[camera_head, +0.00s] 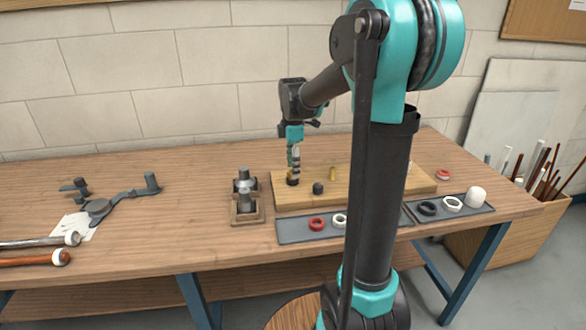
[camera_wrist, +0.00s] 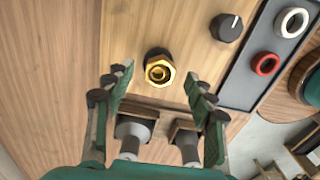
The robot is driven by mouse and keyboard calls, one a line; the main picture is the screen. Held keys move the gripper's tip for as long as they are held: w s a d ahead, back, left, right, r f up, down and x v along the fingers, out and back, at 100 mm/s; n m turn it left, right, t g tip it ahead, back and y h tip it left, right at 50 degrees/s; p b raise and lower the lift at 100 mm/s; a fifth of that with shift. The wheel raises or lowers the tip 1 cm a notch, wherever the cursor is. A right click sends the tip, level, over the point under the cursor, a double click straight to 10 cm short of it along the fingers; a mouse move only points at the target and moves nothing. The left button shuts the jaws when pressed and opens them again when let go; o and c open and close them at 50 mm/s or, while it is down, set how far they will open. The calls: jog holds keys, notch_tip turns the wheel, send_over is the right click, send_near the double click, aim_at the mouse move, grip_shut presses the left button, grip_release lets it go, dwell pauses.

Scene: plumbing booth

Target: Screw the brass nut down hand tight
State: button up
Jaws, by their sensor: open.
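The brass nut (camera_wrist: 159,70) is a gold hex ring in the wrist view, on a dark round base on the wooden board (camera_wrist: 135,25). I see it from above, with its bore facing me. My gripper (camera_wrist: 158,78) is open, one green padded finger on each side of the nut with gaps between. Whether the fingertips are level with the nut is hard to tell. In the head view my gripper (camera_head: 293,162) points down at the left end of the board (camera_head: 400,187), just above a dark fitting (camera_head: 292,182). The nut cannot be made out there.
A black knob (camera_head: 318,188) and a small brass-coloured peg (camera_head: 332,173) stand on the board. Grey fittings in wooden blocks (camera_head: 246,216) stand just left. Grey trays in front hold a red ring (camera_head: 317,224) and other rings. Tools lie far left; bench between is clear.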

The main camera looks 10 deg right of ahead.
jog(key=shift+f, duration=0.5)
jog(key=c, duration=1.3)
jog(key=shift+o, duration=0.2)
jog(key=m, duration=0.4)
jog(key=shift+m, duration=0.4)
jog(key=m, duration=0.4)
jog(key=shift+f+m, duration=0.15)
jog(key=shift+m, duration=0.15)
jog(key=m, duration=0.4)
jog(key=shift+m, duration=0.3)
jog(key=m, duration=0.4)
jog(key=shift+f, duration=0.15)
